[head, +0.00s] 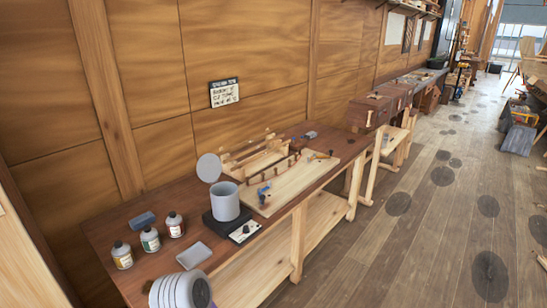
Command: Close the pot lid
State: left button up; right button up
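A grey cylindrical pot (225,204) stands upright on a black base on the dark wooden workbench. Its round grey lid (209,168) is raised at the pot's back left, tilted up on edge, so the pot is open at the top. Whether a hinge joins lid and pot is too small to tell. Neither gripper shows in the head view. A rounded pale grey part at the bottom edge looks like one of my arm links, and no fingers are visible on it.
A panelled wall (160,80) rises behind; open floor (420,230) lies right.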

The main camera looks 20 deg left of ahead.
aim_at(209, 168)
jog(key=z, duration=0.2)
jog(key=i, duration=3.1)
jog(key=u, duration=3.35)
